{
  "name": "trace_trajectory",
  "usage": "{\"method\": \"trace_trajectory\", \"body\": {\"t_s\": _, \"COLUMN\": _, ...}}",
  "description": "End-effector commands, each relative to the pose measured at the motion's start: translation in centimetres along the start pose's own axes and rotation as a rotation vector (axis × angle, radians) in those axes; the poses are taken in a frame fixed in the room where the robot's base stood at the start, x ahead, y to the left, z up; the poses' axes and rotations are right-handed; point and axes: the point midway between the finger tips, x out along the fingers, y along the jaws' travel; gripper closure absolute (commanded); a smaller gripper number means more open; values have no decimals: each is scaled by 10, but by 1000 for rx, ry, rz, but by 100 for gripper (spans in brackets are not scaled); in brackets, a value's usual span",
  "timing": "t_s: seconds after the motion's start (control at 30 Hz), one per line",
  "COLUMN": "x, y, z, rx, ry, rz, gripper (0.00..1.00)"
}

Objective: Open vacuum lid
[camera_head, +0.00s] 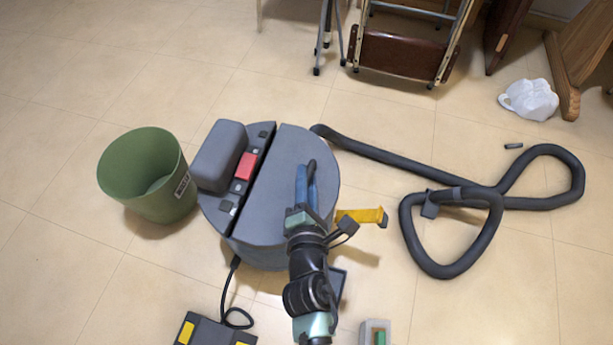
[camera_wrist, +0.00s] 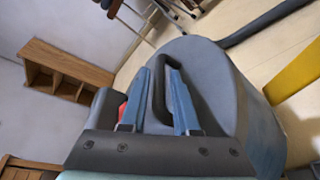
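The round grey vacuum (camera_head: 283,220) stands on the floor in the middle of the head view. Its grey lid (camera_head: 285,150) is closed on the right half of its top. My gripper (camera_head: 306,168) reaches over this lid. In the wrist view, the blue fingers of my gripper (camera_wrist: 158,72) are apart, one on each side of part of a dark looped handle (camera_wrist: 159,92) on the lid. Narrow gaps seem to show beside the handle. Part of the loop is hidden behind the right finger.
A green bin (camera_head: 145,175) stands close left of the vacuum. A black hose (camera_head: 440,265) loops over the floor to the right. A yellow part (camera_head: 358,215) juts out beside the lid. A folding chair (camera_head: 405,55) is at the back.

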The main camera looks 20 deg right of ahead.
Motion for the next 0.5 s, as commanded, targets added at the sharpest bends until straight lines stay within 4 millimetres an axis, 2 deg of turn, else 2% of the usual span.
{"method": "trace_trajectory", "body": {"t_s": 0.13, "x": 10, "y": 0, "z": 0, "rx": 1, "ry": 0, "rz": 1, "gripper": 70}}
{"method": "trace_trajectory", "body": {"t_s": 0.43, "x": 12, "y": 0, "z": 0, "rx": 0, "ry": 0, "rz": -1, "gripper": 70}}
{"method": "trace_trajectory", "body": {"t_s": 0.5, "x": 11, "y": 0, "z": 0, "rx": 0, "ry": 0, "rz": -1, "gripper": 81}}
